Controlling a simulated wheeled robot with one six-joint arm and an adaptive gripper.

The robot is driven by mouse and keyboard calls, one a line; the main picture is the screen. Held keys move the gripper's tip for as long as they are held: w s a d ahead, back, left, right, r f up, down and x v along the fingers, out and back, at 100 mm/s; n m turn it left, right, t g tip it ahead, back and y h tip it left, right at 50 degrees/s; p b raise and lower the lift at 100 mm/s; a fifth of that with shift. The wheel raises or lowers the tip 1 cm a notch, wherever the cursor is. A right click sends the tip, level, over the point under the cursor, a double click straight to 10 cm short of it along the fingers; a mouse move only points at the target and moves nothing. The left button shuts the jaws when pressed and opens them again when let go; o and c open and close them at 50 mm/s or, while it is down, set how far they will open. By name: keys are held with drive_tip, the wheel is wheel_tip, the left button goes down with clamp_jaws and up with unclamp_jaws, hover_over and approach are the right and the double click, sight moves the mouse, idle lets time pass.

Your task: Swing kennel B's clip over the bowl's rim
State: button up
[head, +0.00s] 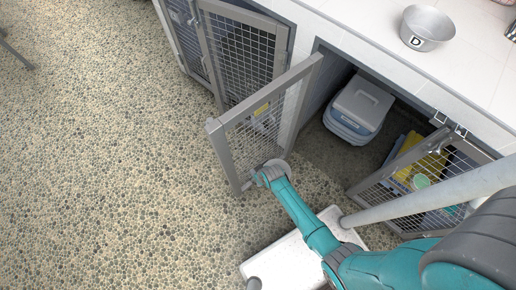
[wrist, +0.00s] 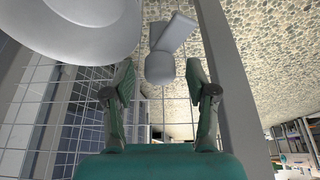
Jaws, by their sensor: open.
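In the wrist view a large smooth pale grey round shape, which looks like the bowl (wrist: 75,22), fills the upper left beside the door's mesh. A grey clip-like piece (wrist: 175,32) with a rounded end lies right of the bowl's edge, with a gap between them. My gripper (wrist: 160,80) is open, its two fingers either side of the clip's rounded end, with nothing visibly held. In the head view my arm ends at the lower part of an open mesh kennel door (head: 298,112). No letter B is readable.
Another mesh door (head: 415,185) stands open at right, near my arm. A blue-and-white carrier box (head: 358,105) sits inside the kennel. A metal bowl marked D (head: 427,28) stands on the white counter (head: 380,42). The pebbled floor (head: 100,170) at left is mostly clear.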

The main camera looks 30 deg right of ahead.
clamp_jaws()
drive_tip(key=shift+n, duration=0.4)
drive_tip(key=n+y, duration=0.1)
drive_tip(key=n, duration=0.2)
drive_tip(key=shift+w+d+g, duration=0.1)
drive_tip(key=shift+d+g, duration=0.05)
drive_tip(key=shift+g, duration=0.15)
drive_tip(key=n+g+y, duration=0.1)
drive_tip(key=n+y, duration=0.1)
drive_tip(key=n, duration=0.2)
drive_tip(key=shift+n, duration=0.3)
drive_tip(key=n, duration=0.2)
drive_tip(key=n+g, duration=0.1)
drive_tip(key=n, duration=0.1)
drive_tip(key=shift+w+d+g+y, duration=0.1)
drive_tip(key=shift+w+g+y, duration=0.05)
drive_tip(key=shift+g+y, duration=0.15)
drive_tip(key=n, duration=0.2)
drive_tip(key=n+g, duration=0.1)
drive_tip(key=n, duration=0.1)
drive_tip(key=shift+n+g, duration=0.3)
